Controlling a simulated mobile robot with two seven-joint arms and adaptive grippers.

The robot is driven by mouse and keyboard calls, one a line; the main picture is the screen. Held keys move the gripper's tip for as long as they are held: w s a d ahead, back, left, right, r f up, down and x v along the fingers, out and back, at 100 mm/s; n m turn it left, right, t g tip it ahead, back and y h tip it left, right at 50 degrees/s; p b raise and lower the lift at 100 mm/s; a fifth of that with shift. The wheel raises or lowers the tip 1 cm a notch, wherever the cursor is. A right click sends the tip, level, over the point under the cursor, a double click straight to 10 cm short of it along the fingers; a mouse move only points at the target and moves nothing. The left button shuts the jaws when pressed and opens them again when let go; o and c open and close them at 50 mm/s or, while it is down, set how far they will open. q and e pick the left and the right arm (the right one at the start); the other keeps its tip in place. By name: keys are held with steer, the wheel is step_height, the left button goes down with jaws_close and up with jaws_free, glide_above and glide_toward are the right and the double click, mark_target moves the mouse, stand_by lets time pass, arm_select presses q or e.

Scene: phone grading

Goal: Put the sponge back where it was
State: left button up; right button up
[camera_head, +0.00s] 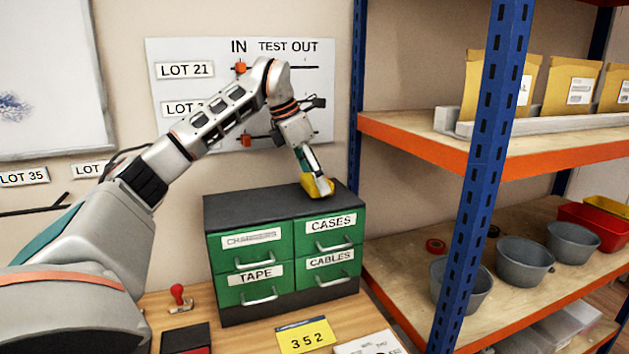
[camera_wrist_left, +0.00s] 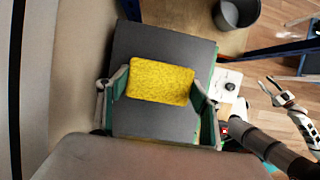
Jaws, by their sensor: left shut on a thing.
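The yellow sponge (camera_head: 318,187) is at the top of the green drawer cabinet (camera_head: 280,215), near its right side. My left gripper (camera_head: 316,188) points down and is shut on the sponge. In the left wrist view the sponge (camera_wrist_left: 160,82) sits between the two fingers, over the cabinet's dark top (camera_wrist_left: 150,45). I cannot tell whether the sponge touches the top or is slightly above it. My right gripper (camera_wrist_left: 277,92) shows at the right of the left wrist view, away from the cabinet, with its fingers apart and nothing between them.
The cabinet's drawers are closed. A blue and orange shelf rack (camera_head: 485,130) stands close on the right, with grey bins (camera_head: 524,260) on it. A board (camera_head: 190,95) hangs behind my arm.

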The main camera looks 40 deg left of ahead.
arm_select(q)
steer(key=shift+f, duration=0.3)
steer(key=o, duration=1.2)
steer(key=shift+f, duration=0.15)
steer(key=v, duration=1.2)
